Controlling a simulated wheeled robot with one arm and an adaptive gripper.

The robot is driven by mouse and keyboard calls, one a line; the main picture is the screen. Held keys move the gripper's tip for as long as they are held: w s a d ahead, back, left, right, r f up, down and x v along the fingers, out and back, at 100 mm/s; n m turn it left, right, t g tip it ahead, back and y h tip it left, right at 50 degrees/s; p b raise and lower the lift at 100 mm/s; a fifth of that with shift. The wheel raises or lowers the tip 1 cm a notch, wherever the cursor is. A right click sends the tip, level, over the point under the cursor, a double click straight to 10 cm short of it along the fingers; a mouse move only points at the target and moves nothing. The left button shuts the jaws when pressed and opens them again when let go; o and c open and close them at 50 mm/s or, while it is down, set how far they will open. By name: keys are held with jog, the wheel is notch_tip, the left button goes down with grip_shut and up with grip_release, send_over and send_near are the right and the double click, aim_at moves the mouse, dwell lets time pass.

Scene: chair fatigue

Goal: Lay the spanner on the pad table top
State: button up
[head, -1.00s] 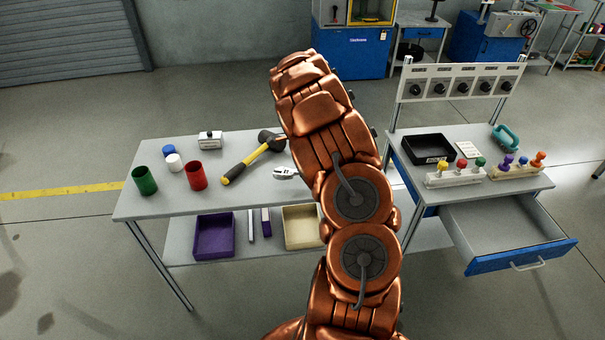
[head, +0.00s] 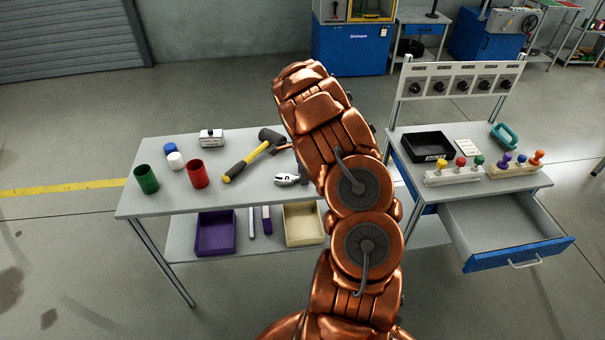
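The spanner (head: 287,179) shows as a silver adjustable jaw at the right part of the grey left table (head: 150,207). The rest of the spanner is hidden behind my copper arm. I cannot tell whether it lies on the table or is held above it. My gripper is hidden behind the arm, so its fingers and any hold do not show. No separate pad can be made out on the left table.
The right bench has a black tray (head: 427,147) and an open drawer (head: 505,232). The left table's front middle is clear.

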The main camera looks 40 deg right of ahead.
notch_tip(320, 180, up, 12)
jog(key=b, duration=0.4)
jog(key=shift+r, duration=0.25)
jog(key=s+a+r+n, duration=0.3)
jog(key=s+a+n, duration=0.1)
jog(key=a, duration=0.3)
jog(key=s+a+r+n, duration=0.3)
jog(key=a+n, duration=0.1)
jog(key=a, duration=0.4)
jog(key=s+a+r+n, duration=0.3)
jog(key=s+a+r, duration=0.1)
jog(key=a, duration=0.3)
jog(key=s+a+f+n, duration=0.1)
jog(key=s+a+n, duration=0.6)
jog(key=s, duration=0.2)
jog(key=s+a+f+n+g, duration=0.1)
jog(key=s+a+n, duration=0.6)
jog(key=s, duration=0.3)
jog(key=shift+s+a+f+g, duration=0.25)
jog(key=shift+a+f+g, duration=0.05)
jog(key=shift+a, duration=0.3)
